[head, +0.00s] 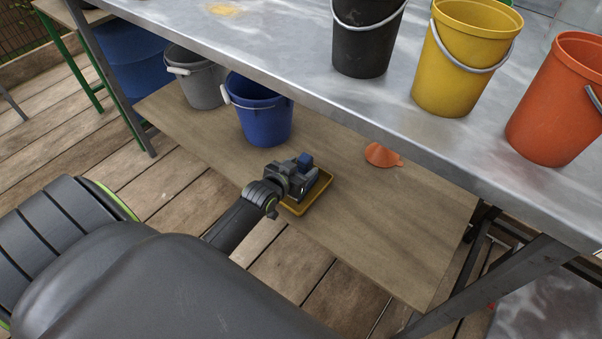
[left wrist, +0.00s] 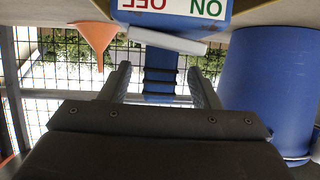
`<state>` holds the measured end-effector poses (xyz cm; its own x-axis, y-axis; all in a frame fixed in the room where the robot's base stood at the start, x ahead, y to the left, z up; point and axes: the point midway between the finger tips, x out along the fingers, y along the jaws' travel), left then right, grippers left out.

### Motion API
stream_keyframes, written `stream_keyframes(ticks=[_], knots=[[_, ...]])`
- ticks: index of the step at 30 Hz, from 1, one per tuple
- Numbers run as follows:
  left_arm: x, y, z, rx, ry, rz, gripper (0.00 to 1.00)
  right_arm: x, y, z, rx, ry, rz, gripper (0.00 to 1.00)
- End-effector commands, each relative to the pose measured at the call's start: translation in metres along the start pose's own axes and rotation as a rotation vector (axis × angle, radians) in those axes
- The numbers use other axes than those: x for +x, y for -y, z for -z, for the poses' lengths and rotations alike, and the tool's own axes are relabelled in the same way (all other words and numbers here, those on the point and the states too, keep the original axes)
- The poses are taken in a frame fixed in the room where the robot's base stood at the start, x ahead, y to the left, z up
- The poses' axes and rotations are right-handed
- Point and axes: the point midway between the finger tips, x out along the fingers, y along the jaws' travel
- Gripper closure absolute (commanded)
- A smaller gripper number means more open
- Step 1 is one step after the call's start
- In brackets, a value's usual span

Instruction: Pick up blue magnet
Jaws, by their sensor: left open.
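The blue magnet (head: 305,160) shows as a small blue block just past my left gripper (head: 297,177), over a yellow tray (head: 322,190) on the lower wooden shelf. My gripper hides most of it in the head view. The left wrist view is upside down. There the magnet (left wrist: 160,75) has a ribbed blue part between the two fingers (left wrist: 161,88), with gaps on both sides. Beyond the fingers are a pale bar and a white label with ON and OFF lettering. My left gripper is open around the blue part. My right gripper is not in view.
An orange funnel (head: 382,155) lies right of the tray, and a blue bucket (head: 258,110) and a grey bucket (head: 196,78) stand left. The metal tabletop (head: 300,75) overhangs the shelf, carrying black, yellow and orange buckets. The shelf's right part (head: 415,230) is bare.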

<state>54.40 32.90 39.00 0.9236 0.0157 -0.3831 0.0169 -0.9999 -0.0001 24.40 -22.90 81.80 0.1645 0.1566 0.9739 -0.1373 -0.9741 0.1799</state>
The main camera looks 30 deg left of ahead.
Motion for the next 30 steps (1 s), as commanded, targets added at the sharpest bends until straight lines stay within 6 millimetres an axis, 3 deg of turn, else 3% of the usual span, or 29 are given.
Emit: stream_keyframes(ticks=[3,10,23,30], knots=[[0.0093,0.0003,-0.0009,0.000,0.000,0.000,0.44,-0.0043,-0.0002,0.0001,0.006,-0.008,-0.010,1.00],[0.0096,0.0003,0.0004,0.000,0.001,0.000,0.44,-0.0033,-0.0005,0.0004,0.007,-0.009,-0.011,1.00],[0.0094,0.0003,0.0003,0.000,0.000,0.000,1.00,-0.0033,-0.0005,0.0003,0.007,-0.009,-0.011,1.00],[0.0094,0.0001,0.0019,0.000,-0.003,0.000,1.00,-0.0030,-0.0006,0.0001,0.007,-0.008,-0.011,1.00]])
